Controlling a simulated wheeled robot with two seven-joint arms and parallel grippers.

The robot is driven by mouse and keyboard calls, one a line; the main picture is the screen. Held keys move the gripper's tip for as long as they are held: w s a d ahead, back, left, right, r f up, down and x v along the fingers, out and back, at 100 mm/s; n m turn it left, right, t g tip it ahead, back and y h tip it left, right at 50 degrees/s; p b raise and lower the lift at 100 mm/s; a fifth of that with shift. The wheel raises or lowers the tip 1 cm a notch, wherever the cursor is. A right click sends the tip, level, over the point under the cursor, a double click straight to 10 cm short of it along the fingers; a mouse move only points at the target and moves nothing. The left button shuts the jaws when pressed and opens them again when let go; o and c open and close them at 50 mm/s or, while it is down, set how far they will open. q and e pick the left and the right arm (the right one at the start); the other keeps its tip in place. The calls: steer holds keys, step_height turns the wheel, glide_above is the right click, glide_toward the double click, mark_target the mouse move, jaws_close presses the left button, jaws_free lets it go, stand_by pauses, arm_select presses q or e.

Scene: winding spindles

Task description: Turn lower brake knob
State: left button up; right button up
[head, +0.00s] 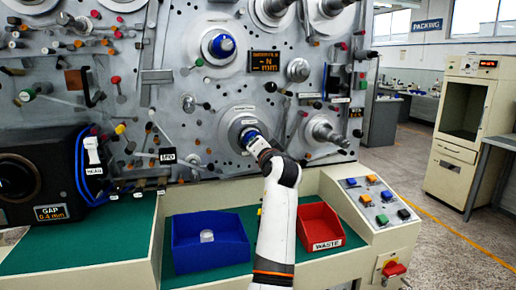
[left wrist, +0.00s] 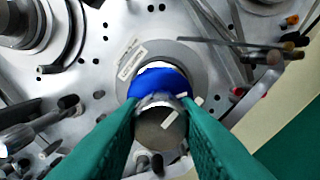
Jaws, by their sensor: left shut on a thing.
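The lower brake knob (left wrist: 160,128) is a dark grey round cap with a white mark, in front of a blue collar (left wrist: 150,84) and a grey disc (left wrist: 188,62) on the metal panel. The green fingers of my left gripper (left wrist: 160,112) are on either side of the knob and shut on it. In the head view, my white arm rises from the bottom, and its gripper (head: 256,144) covers most of the knob. The blue collar (head: 248,134) shows just past it. My right gripper is not in view.
Pegs and rollers crowd around. A blue bin (head: 210,255) and a red waste bin (head: 320,228) flank my arm on the green bench top. A button box (head: 376,202) stands right.

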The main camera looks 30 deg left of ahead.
arm_select(q)
steer(key=shift+r, duration=0.2)
steer(key=o, duration=0.7)
steer(key=shift+o, duration=1.3)
steer(key=shift+f, duration=0.15)
steer(key=b+v, duration=0.2)
steer(key=v, duration=1)
steer(key=shift+w, duration=0.1)
